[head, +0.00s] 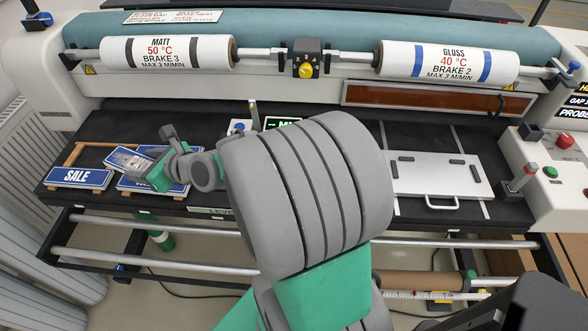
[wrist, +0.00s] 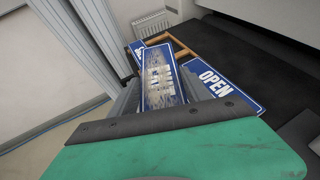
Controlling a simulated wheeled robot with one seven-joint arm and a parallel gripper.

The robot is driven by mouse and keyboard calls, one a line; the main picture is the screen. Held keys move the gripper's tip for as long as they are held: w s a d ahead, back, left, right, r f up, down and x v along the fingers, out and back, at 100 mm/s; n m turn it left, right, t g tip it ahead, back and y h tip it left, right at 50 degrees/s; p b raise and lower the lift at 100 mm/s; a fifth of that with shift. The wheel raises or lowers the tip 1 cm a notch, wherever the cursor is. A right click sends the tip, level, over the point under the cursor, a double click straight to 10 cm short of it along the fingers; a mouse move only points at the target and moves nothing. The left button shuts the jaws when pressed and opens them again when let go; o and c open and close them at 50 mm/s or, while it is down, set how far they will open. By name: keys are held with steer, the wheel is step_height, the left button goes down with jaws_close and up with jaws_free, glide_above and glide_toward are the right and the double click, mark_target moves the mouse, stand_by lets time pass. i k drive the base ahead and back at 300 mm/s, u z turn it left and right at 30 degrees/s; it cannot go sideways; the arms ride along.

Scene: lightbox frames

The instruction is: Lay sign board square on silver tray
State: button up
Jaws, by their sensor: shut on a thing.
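My gripper (head: 158,172) is at the left of the black table in the head view, shut on a blue-bordered sign board (head: 128,159). The held board has a scuffed grey-white patch over its lettering; it also shows in the wrist view (wrist: 158,72), tilted. Another blue board reading OPEN (wrist: 218,82) lies beside and partly behind it in the wrist view. A blue SALE board (head: 77,178) lies at the far left. The silver tray (head: 437,173), with dark corner pads and a front handle, lies bare on the right. My arm hides the middle of the table.
A wooden rack (head: 84,150) shows behind the boards. Behind the table are the MATT roll (head: 167,53) and GLOSS roll (head: 447,61). A control box with a red knob (head: 564,141) stands right of the tray. A metal bar (head: 400,241) runs along the front.

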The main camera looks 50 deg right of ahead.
mark_target(435, 174)
steer(key=z, duration=0.2)
steer(key=k, duration=0.95)
steer(key=u, duration=0.15)
